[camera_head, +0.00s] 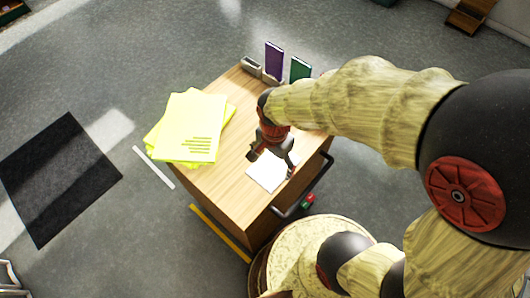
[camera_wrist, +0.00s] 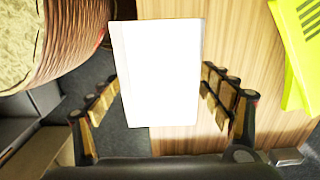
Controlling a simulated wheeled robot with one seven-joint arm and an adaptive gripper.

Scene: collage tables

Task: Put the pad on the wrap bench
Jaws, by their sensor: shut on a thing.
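The pad is a white rectangular block (camera_head: 266,174). It lies at the near right edge of a wooden-topped bench (camera_head: 225,188), low over or on the top; I cannot tell if it touches. My gripper (camera_head: 271,160) points down at it and is shut on it. In the wrist view the pad (camera_wrist: 158,72) sits between the two fingers of my gripper (camera_wrist: 161,78), and its left part reaches past the wood's edge over the floor. I cannot tell whether this bench is the wrap bench.
Yellow sheets (camera_head: 190,125) lie in a stack on the bench's left side. A purple upright item (camera_head: 273,59) and a green one (camera_head: 300,70) stand at its back in grey holders. A dark bar handle (camera_head: 305,195) runs along the right side. A black mat (camera_head: 60,175) lies on the floor.

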